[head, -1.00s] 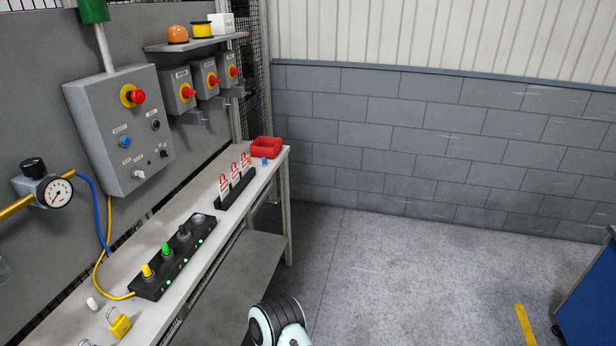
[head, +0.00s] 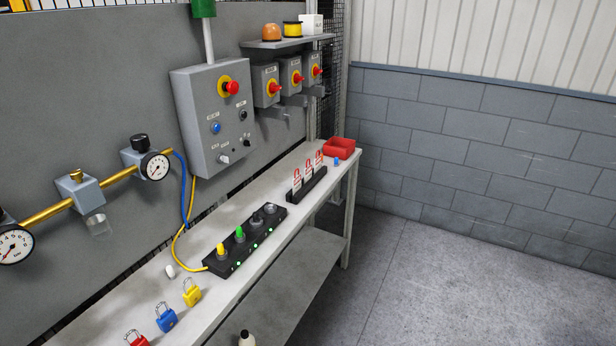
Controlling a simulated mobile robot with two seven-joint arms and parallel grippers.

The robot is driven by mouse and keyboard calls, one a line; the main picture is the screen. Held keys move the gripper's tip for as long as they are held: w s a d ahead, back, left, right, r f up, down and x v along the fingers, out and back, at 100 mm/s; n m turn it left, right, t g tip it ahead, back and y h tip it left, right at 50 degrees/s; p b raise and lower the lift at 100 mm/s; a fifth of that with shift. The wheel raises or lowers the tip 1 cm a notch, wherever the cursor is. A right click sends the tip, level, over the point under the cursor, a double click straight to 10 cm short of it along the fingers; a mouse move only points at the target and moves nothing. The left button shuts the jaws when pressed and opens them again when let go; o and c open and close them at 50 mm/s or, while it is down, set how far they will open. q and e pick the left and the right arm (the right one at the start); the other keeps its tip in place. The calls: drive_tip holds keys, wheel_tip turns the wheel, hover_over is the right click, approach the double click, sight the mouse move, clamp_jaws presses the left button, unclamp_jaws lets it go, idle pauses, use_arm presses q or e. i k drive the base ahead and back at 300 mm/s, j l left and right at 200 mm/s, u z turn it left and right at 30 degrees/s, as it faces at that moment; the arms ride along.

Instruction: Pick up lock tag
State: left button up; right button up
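Three red-and-white lock tags stand upright in a row in a black holder (head: 308,190) on the workbench. They are the near tag (head: 297,181), the middle tag (head: 308,170) and the far tag (head: 319,159). My grippers are not recognisable in the head view. A small pale part with a dark top shows at the bottom edge, and I cannot tell whether it is part of my arm.
The bench (head: 222,296) also carries red (head: 137,341), blue (head: 166,319) and yellow (head: 191,294) padlocks, a black button strip (head: 216,264) and a red bin (head: 339,147). A control box (head: 207,150) hangs above. Open floor (head: 440,270) lies to the right.

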sight(308, 169)
drive_tip(key=i+l+u, duration=0.1)
drive_tip(key=i+l, duration=0.65)
drive_tip(key=i+l+u, duration=0.1)
drive_tip(key=i+l, duration=0.65)
drive_tip(key=l, duration=0.15)
